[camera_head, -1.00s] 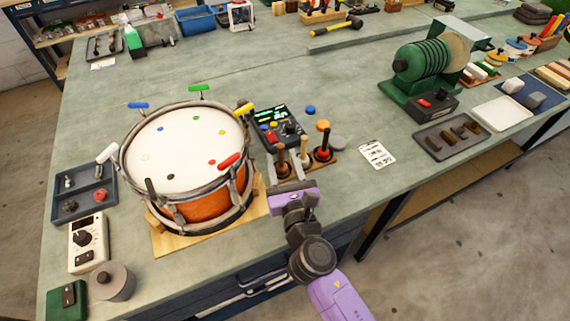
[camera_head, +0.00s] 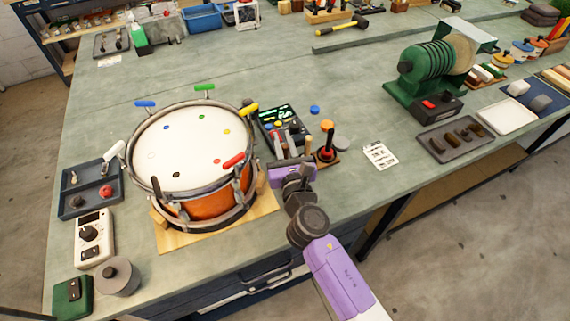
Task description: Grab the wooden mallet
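A small wooden stand (camera_head: 329,159) beside the drum holds upright tools. One has an orange head and dark lower part (camera_head: 326,143); a plain wooden handle (camera_head: 308,146) stands left of it. Which of these is the wooden mallet I cannot tell. My gripper (camera_head: 285,140) is at the stand's left end, in front of the tools, and hides that end. Its fingers point away toward the control box. They are too small to show whether they are open or hold anything.
The orange drum (camera_head: 205,204) stands close on the left, its yellow clamp (camera_head: 248,109) near my gripper. A white card (camera_head: 380,155) lies to the right. The middle of the bench is clear.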

